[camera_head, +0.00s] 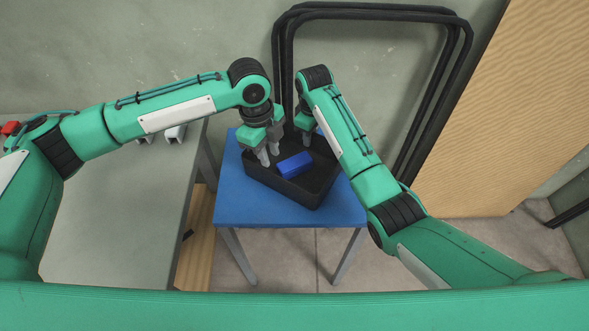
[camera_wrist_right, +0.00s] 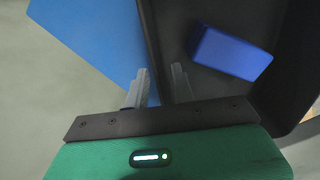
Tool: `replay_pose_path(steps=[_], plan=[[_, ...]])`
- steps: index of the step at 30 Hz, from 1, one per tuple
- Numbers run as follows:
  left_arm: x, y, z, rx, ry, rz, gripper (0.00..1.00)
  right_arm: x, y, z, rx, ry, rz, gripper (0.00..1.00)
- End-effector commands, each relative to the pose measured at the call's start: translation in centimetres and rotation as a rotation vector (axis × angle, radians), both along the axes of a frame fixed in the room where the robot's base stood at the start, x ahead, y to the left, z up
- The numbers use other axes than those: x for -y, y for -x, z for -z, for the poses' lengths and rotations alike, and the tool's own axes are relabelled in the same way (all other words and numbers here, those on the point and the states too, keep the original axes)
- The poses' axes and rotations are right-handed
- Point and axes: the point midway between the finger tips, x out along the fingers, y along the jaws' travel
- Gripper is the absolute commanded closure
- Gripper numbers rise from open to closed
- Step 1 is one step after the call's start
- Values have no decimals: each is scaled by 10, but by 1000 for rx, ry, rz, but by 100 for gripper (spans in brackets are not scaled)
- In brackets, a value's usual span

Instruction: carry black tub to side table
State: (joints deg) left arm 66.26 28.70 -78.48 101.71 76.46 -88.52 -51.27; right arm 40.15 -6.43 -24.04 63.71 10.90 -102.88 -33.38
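The black tub (camera_head: 312,195) is on the blue side table (camera_head: 237,200), turned at an angle, with a blue block (camera_head: 294,165) inside it. My right gripper (camera_head: 306,135) is at the tub's far wall. In the right wrist view, its fingers (camera_wrist_right: 160,88) straddle the tub wall (camera_wrist_right: 150,40) closely, one outside and one inside; the blue block (camera_wrist_right: 231,52) lies beyond the inside finger. My left gripper (camera_head: 269,156) is over the left part of the tub, its two fingers pointing down with a gap between them. The gripper body hides part of the tub's left rim.
A grey worktable (camera_head: 120,215) stands at the left, close to the side table. Black tubular frames (camera_head: 440,100) lean against the wall behind. A wooden panel (camera_head: 515,115) is at the right. Bare tiled floor (camera_head: 300,265) lies in front.

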Motion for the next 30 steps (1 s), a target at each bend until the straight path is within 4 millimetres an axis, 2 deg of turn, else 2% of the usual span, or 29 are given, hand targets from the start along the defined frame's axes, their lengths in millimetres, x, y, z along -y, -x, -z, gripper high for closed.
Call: replay_pose_path(steps=[6,12,18,30], plan=[[0,0,0,1,1,0,75,0,-1,-50,3,-2,0,75],[0,0,0,1,1,0,75,0,-1,-82,3,-1,1,75],[0,0,0,1,1,0,75,0,0,-95,1,-1,0,75],[0,0,0,1,1,0,75,0,0,-95,0,0,0,75]])
